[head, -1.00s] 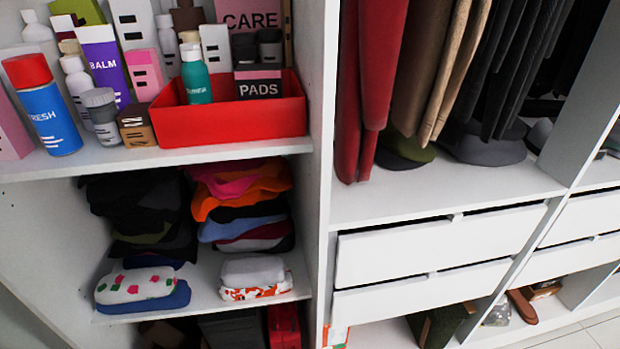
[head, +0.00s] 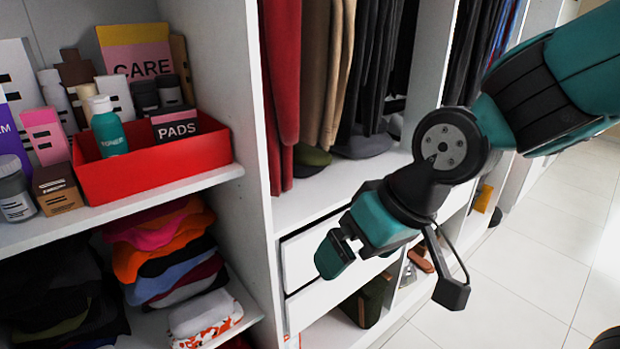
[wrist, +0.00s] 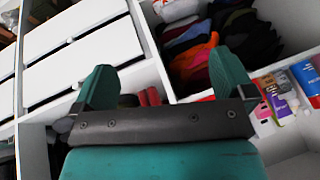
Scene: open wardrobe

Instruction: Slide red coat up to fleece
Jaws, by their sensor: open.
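The red coat (head: 282,85) hangs at the left end of the wardrobe's hanging section, close to the white upright panel. Tan and brown garments (head: 322,70) hang just to its right, then darker ones (head: 372,75). I cannot tell which of these is the fleece. My gripper (head: 393,275) is open and empty, in front of the drawers, below and to the right of the red coat's hem. In the wrist view its two fingers (wrist: 165,80) are spread apart, and a small red hem, likely the coat's, shows between them (wrist: 149,97). The hanging rail is out of view.
A white upright panel (head: 240,130) separates the hanging section from shelves with a red box (head: 150,165) and folded clothes (head: 165,250). Hats (head: 362,144) lie below the garments. White drawers (head: 312,255) are underneath. Open tiled floor (head: 540,240) lies to the right.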

